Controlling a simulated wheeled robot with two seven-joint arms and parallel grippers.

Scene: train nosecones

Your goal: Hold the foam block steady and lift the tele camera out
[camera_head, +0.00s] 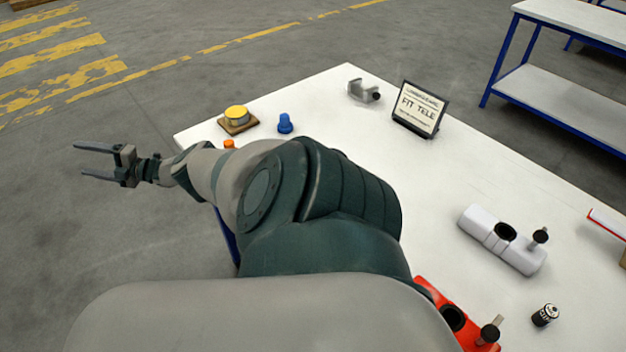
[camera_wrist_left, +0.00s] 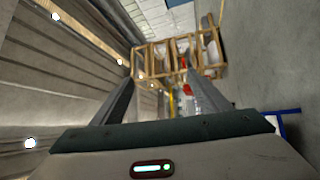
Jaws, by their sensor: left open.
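I cannot make out a foam block for certain in the head view. A small black cylinder with a pale top (camera_head: 545,315), possibly a camera, lies on the white table at the lower right. My left gripper (camera_head: 79,160) is open and empty, out past the table's left edge over the floor and far from that cylinder. Its two spread fingers also show in the left wrist view (camera_wrist_left: 160,90), with nothing between them. My right gripper is not in view.
On the white table (camera_head: 400,180) are a white body with black fittings (camera_head: 480,222), a red one (camera_head: 435,291) partly hidden by my body, a "FIT TELE" sign (camera_head: 419,108), a grey bracket (camera_head: 359,91), a yellow button (camera_head: 237,112) and a blue piece (camera_head: 285,123).

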